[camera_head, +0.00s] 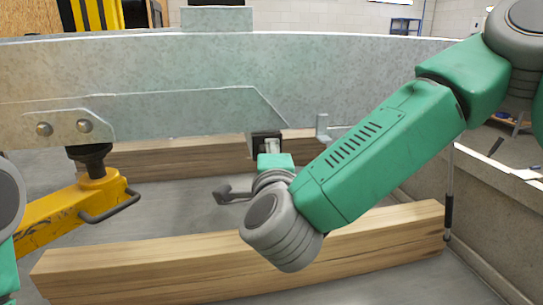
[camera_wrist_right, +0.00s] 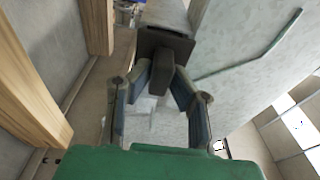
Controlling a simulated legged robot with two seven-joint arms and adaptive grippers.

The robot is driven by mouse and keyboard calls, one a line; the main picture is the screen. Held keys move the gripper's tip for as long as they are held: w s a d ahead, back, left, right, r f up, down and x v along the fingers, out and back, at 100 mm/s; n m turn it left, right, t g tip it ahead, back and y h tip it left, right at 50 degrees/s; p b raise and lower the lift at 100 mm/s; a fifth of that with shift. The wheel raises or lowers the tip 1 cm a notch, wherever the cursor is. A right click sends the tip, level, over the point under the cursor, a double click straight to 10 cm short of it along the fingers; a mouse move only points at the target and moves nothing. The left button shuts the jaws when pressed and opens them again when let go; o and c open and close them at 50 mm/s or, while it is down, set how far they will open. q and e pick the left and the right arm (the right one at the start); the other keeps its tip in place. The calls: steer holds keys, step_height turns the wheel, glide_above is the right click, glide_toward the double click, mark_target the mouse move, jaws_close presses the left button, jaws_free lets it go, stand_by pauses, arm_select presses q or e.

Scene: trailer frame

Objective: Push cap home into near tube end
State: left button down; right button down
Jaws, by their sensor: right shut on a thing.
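My right gripper (camera_wrist_right: 166,82) is shut on the stem of a black cap (camera_wrist_right: 165,42) with a flat square plate, seen in the right wrist view. The plate faces away from the fingers, in front of grey metal. The tube end behind it is hidden, so I cannot tell whether the cap touches or is inside it. In the head view, a dark square shape (camera_head: 266,138) shows just beyond my right wrist, near the end of the galvanised bracket plate (camera_head: 190,115). My right arm hides most of the gripper there. My left gripper is out of view.
A galvanised beam (camera_head: 330,75) crosses the back. A yellow jack (camera_head: 75,205) stands at left under the bracket. A wooden beam (camera_head: 130,264) lies in front, with another (camera_head: 150,160) behind. A low wall (camera_head: 495,190) bounds the right side. Grey floor lies between the beams.

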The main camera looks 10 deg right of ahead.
steer(key=shift+w+r, duration=0.1)
steer(key=shift+w, duration=0.6)
steer(key=c, duration=1.4)
jaws_free()
steer(key=shift+w, duration=0.2)
steer(key=shift+s, duration=0.2)
steer(key=shift+s+a, duration=0.1)
steer(key=shift+s, duration=0.2)
steer(key=s+a, duration=0.2)
steer(key=s, duration=0.9)
steer(key=shift+f, duration=0.25)
steer(key=shift+d, duration=0.1)
